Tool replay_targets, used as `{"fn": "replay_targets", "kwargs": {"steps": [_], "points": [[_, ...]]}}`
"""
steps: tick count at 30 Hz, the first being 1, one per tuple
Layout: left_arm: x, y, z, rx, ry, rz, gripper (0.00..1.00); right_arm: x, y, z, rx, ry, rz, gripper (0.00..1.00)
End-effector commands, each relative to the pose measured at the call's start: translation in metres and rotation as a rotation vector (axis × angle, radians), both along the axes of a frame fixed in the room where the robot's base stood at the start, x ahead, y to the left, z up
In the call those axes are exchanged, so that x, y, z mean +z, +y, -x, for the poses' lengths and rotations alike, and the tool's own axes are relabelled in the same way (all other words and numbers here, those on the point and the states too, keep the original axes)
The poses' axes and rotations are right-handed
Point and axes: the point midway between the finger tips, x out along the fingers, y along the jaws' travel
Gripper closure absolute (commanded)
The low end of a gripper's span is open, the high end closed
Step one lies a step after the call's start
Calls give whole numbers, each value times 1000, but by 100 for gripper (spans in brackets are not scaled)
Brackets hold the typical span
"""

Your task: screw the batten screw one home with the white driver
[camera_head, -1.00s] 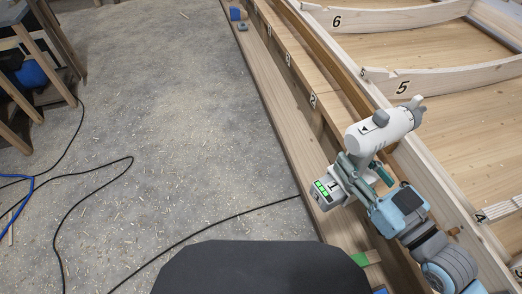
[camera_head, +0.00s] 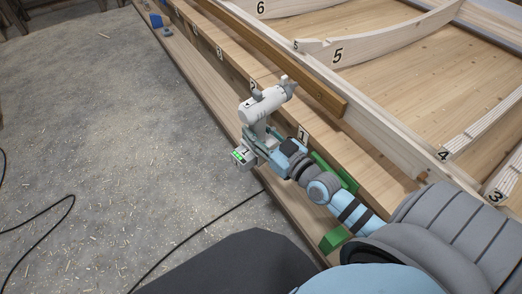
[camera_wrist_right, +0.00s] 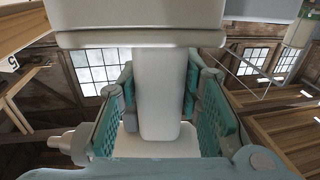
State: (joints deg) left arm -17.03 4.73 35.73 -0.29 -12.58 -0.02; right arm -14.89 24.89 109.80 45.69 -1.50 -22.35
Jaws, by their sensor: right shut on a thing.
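The white driver (camera_head: 262,104) is in my right gripper (camera_head: 266,138), which is shut on its handle. The driver's nose points up and right, towards the wooden frame. Its battery foot (camera_head: 243,156), with a green display and the number 1, hangs at the lower left. In the right wrist view, the teal-padded fingers (camera_wrist_right: 160,105) close around the pale handle (camera_wrist_right: 160,75) from both sides. A brown batten (camera_head: 325,97) lies along the near side of the frame, its near end to the right of the driver. I cannot make out the batten screw. My left gripper is not in view.
A long ledge with number marks (camera_head: 303,135) runs along the near side. Green blocks (camera_head: 334,239) lie on the lower plank. Ribs marked 5 (camera_head: 375,45) and 6 stand inside the frame. A black cable (camera_head: 205,240) crosses the shaving-strewn floor, which is otherwise open.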

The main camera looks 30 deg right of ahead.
Motion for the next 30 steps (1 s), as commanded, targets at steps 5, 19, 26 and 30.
{"fn": "replay_targets", "kwargs": {"steps": [5,19,26,30], "points": [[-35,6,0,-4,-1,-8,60,-66,-25,-24,-115,10,-10,100],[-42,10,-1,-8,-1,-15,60,-92,-36,-34,-175,27,-10,100],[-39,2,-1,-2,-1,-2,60,-92,-40,-32,-176,35,-6,100],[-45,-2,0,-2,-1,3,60,-93,-57,-31,-175,36,-6,100]]}}
